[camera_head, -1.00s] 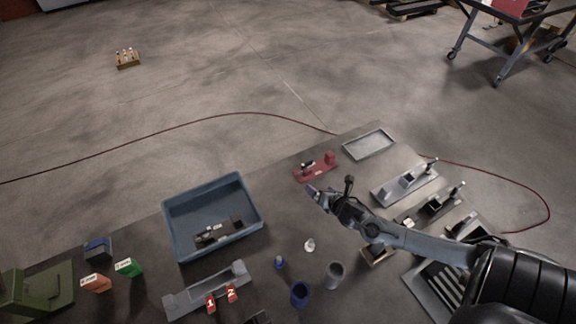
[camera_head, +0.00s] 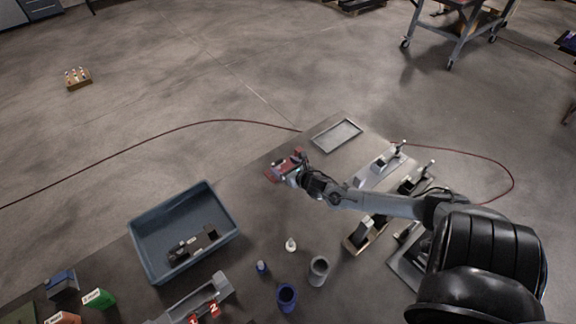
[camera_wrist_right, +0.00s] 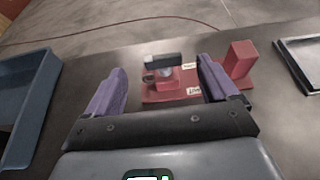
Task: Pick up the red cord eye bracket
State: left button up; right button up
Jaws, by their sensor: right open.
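The red cord eye bracket (camera_head: 280,170) sits at the far edge of the table, partly hidden by my right gripper (camera_head: 296,178) in the head view. In the right wrist view the red base (camera_wrist_right: 180,94) carries pale labels, an upright red block (camera_wrist_right: 239,60) at the right, and a red part with a hole under a grey-black cylinder (camera_wrist_right: 164,60). My right gripper (camera_wrist_right: 162,66) is open. Its purple fingers stand on either side of the holed part in that view, with gaps visible on both sides. My left gripper is not in view.
A blue bin (camera_head: 144,248) with dark parts inside stands left of the bracket. A shallow grey tray (camera_head: 337,136) lies to its right. Grey fixtures (camera_head: 376,172) stand near my right arm. A small white-topped piece (camera_head: 291,245) and cups (camera_head: 318,270) stand nearer.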

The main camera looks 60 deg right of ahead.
aim_at(277, 162)
jog(key=shift+b+x, duration=0.55)
jog(key=shift+x, duration=3.45)
jog(key=shift+s+d+f, duration=0.1)
jog(key=shift+d+f, duration=0.05)
jog(key=c, duration=1.3)
jog(key=shift+c, duration=0.6)
